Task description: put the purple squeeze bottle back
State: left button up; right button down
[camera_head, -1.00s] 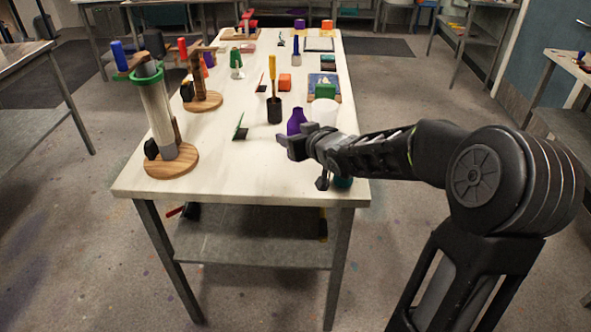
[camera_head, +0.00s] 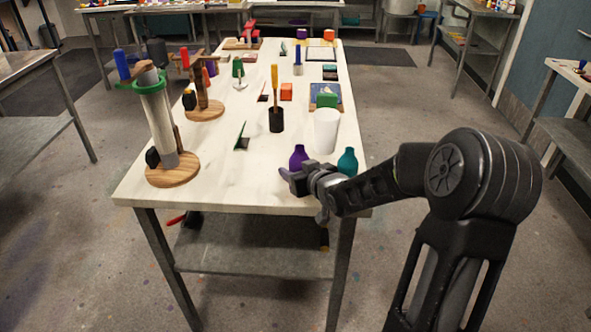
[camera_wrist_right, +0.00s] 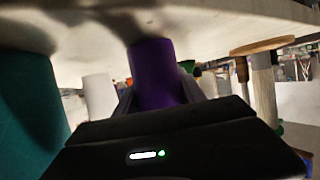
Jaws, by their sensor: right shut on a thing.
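The purple squeeze bottle (camera_head: 298,155) is at the front right of the white table, upright, with its lower part hidden behind my right gripper (camera_head: 298,181). That gripper is shut on the bottle, low on its body. In the right wrist view, which is upside down, the purple bottle (camera_wrist_right: 155,72) is between the fingers with its base at or very close to the tabletop; I cannot tell if it touches. A teal bottle (camera_head: 347,161) stands just right of it; it also shows large in the wrist view (camera_wrist_right: 25,115). My left gripper is not in view.
A white cup (camera_head: 326,130) stands behind the bottles. A black pot (camera_head: 276,120) with a yellow-handled tool and a dark green flat piece (camera_head: 241,137) lie farther left. A stand with a round wooden base (camera_head: 172,170) is at the front left. The front middle of the table is clear.

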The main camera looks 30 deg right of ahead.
jog(key=shift+f, duration=0.1)
jog(key=c, duration=0.7)
grip_release()
jog(key=shift+r, duration=0.25)
jog(key=shift+v, duration=6)
jog(key=shift+a+f, duration=0.1)
